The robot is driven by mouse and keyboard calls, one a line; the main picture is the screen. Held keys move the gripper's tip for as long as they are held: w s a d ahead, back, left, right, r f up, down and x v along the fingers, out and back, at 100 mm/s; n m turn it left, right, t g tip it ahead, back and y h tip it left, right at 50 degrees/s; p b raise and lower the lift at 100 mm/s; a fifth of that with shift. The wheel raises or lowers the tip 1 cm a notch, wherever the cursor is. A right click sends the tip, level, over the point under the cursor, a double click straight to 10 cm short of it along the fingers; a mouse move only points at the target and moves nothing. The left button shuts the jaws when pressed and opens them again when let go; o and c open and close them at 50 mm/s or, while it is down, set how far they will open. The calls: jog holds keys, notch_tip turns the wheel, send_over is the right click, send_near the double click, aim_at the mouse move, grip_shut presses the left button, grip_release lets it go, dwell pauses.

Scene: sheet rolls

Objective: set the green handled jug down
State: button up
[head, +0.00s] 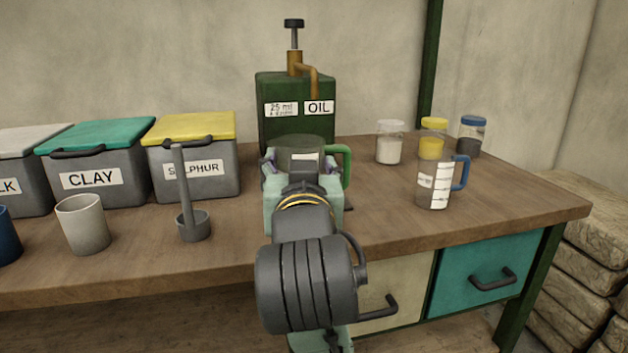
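The green handled jug (305,143) is a clear vessel with a dark rim and a pale label. It appears upright in front of the oil can, with its green handle on the right side. My gripper (300,162) reaches in from the front, with a finger on each side of the jug, and looks shut on it. My wrist and gripper hide the jug's lower part and base. I cannot tell whether the base touches the wooden bench (385,215).
The green oil can (267,97) with a pump stands right behind the jug. A blue-handled jug (433,185) and several lidded jars (390,148) stand to the right. A dark ladle (192,215), a grey cup (82,225) and the sulphur bin (195,172) stand left.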

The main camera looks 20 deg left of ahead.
jog(key=w+p, duration=0.2)
jog(key=p, duration=0.1)
jog(key=w+p, duration=0.1)
jog(key=shift+a+r, duration=0.3)
jog(key=w+p, duration=0.1)
jog(key=p, duration=0.2)
jog(key=shift+w+a, duration=0.15)
jog(key=shift+w, duration=0.05)
jog(key=shift+w+a+f+p, duration=0.4)
jog(key=shift+w+f+p, duration=0.45)
jog(key=shift+w, duration=0.95)
jog(key=shift+w+a+f+p, duration=0.35)
jog(key=shift+w+f+p, duration=0.55)
jog(key=shift+w, duration=0.85)
jog(key=shift+w+a+f+p, duration=0.4)
jog(key=shift+w+f+p, duration=0.45)
jog(key=shift+w, duration=0.95)
jog(key=shift+f, duration=0.15)
jog(key=shift+f+b, duration=0.3)
jog(key=shift+b, duration=0.05)
jog(key=o, duration=1.2)
jog(key=shift+r, duration=0.1)
